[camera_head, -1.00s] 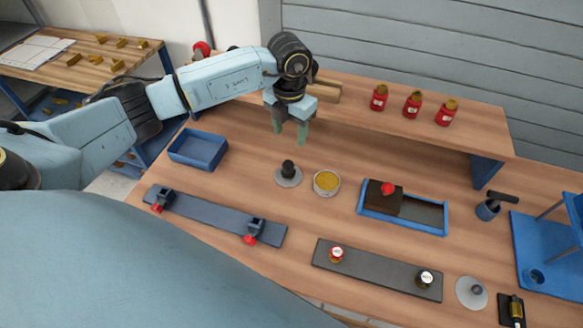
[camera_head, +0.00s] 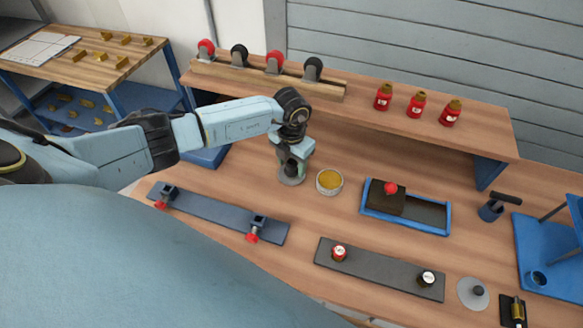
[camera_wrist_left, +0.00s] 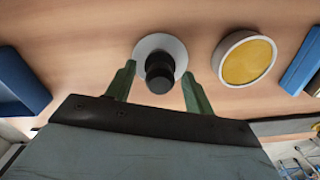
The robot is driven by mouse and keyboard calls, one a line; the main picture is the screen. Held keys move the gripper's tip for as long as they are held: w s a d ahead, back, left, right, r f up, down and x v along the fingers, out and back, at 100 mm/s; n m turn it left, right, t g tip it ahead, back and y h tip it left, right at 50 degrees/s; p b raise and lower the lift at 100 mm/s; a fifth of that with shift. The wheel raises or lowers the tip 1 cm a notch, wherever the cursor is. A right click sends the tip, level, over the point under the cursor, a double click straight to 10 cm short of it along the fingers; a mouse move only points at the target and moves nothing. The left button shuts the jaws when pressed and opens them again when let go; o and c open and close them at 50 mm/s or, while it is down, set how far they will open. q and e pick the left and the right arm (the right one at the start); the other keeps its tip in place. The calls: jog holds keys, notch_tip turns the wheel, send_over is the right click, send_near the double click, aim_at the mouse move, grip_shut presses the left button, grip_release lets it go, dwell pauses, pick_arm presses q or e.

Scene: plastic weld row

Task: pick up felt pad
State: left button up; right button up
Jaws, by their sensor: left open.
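The felt pad looks to be the pale grey disc (camera_wrist_left: 172,45) with an upright black knob (camera_wrist_left: 159,73), standing on the bench. In the head view the disc (camera_head: 291,180) is partly hidden by my left gripper. My left gripper (camera_head: 293,166) is open right over it, fingers pointing down. In the left wrist view its two green fingers (camera_wrist_left: 157,76) stand on either side of the knob, with a gap on both sides. I cannot tell how far down the knob the fingertips reach. My right gripper is not in view.
A round dish of yellow material (camera_head: 329,182) stands close to the right of the pad. A blue tray with a brown block (camera_head: 406,227) lies farther right. A dark clamp bar (camera_head: 205,212) lies in front. A raised shelf (camera_head: 365,112) runs behind, holding red bottles and wheels.

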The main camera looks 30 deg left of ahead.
aim_at(291, 161)
pick_arm(q)
jog(key=c, duration=1)
jog(key=shift+r, duration=0.15)
jog(key=shift+c, duration=0.2)
notch_tip(291, 161, up, 10)
jog(key=shift+f, duration=0.1)
jog(key=o, duration=0.3)
jog(key=shift+c, duration=1.1)
